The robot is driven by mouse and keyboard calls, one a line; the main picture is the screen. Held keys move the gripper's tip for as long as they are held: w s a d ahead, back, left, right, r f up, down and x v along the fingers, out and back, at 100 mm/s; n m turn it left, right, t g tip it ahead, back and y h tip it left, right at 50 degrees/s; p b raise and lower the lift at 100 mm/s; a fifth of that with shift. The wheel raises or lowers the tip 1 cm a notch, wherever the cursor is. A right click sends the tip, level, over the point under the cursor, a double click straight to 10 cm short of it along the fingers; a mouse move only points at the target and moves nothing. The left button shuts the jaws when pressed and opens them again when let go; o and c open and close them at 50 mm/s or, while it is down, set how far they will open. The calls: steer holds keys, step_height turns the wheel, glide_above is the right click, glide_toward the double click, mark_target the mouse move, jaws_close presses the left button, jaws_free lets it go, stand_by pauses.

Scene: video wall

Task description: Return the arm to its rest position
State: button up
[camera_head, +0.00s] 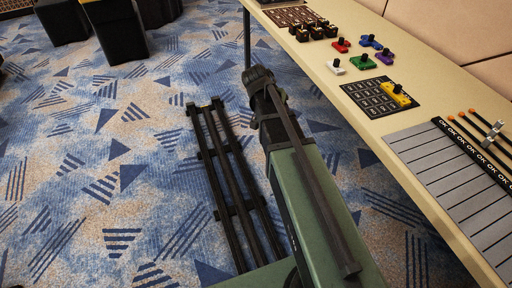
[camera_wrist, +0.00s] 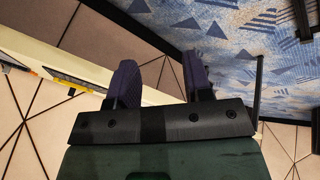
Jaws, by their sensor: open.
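My gripper (camera_wrist: 160,78) shows in the wrist view. Its two dark purple fingers stand apart, with nothing between them. In the head view my green and black arm (camera_head: 320,200) reaches up and away beside the long cream table (camera_head: 310,62), over the carpet side. Its dark far end is near the table's left edge. I cannot make out the fingers in the head view.
On the table are red (camera_head: 341,45), white (camera_head: 336,67), green (camera_head: 363,62) and blue (camera_head: 370,41) knobbed pieces. A yellow piece (camera_head: 396,94) sits on a black grid mat (camera_head: 374,104). Black stools (camera_head: 116,30) stand on the carpet at upper left.

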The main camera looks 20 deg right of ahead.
steer(key=s+a+f+n+y, duration=0.2)
steer(key=s+a+n+y, duration=0.3)
steer(key=s+a, duration=0.8)
steer(key=s+n, duration=0.1)
steer(key=n, duration=0.1)
steer(key=shift+a+n+g+y, duration=0.3)
steer(key=shift+a+n, duration=0.1)
step_height(320, 180, up, 21)
steer(key=p, duration=2)
steer(key=shift+p, duration=0.35)
steer(key=shift+o, duration=0.5)
steer(key=shift+f+b, duration=0.45)
steer(key=shift+f, duration=0.1)
